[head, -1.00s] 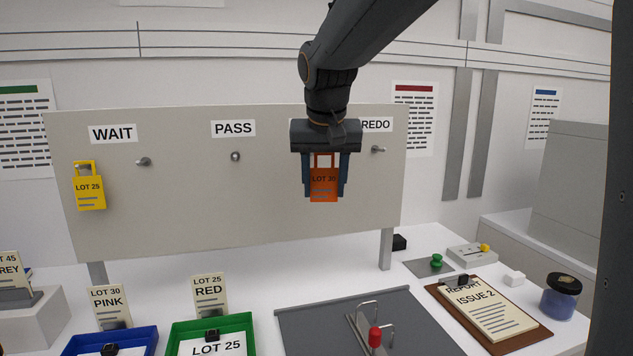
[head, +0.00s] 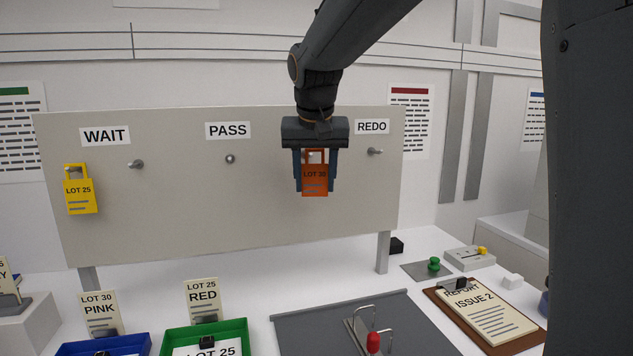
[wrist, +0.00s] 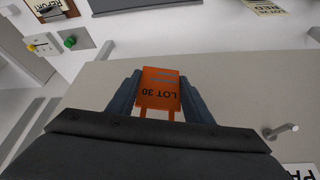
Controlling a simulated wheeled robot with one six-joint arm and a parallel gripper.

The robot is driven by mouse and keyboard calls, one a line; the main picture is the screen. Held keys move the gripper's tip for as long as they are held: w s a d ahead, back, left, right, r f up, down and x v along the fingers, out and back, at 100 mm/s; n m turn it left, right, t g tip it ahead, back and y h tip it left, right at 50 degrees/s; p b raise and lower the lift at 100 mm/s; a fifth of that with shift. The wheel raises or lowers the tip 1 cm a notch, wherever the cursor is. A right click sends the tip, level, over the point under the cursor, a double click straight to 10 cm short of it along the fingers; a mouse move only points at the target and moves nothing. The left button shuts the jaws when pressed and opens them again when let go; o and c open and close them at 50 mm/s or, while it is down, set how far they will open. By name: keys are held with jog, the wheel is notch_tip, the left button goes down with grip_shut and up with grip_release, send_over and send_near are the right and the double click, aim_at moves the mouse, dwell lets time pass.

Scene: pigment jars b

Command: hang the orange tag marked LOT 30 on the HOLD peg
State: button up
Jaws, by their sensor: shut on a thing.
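My gripper (head: 315,185) is shut on the orange LOT 30 tag (head: 315,180), held upright in front of the grey peg board (head: 190,220), between the PASS and REDO labels. The tag also shows between my fingers in the wrist view (wrist: 158,88). A light patch shows through its loop; I cannot tell whether a peg is there or whether the tag touches the board. No label reading HOLD is visible; my gripper hides that part of the board. Visible pegs are the PASS peg (head: 230,159), the REDO peg (head: 375,151) and one beside WAIT (head: 137,164).
A yellow LOT 25 tag (head: 81,196) hangs at the board's left end. Below are a blue tray (head: 130,341), a green tray (head: 240,328), a dark mat (head: 300,325) and a clipboard (head: 440,294). The board's front is otherwise clear.

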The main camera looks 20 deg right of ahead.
jog(key=w, duration=0.6)
jog(key=shift+f, duration=0.45)
jog(key=shift+f, duration=0.2)
dwell(0.7)
jog(key=o, duration=1.1)
jog(key=shift+d, duration=0.1)
jog(key=shift+r, duration=0.1)
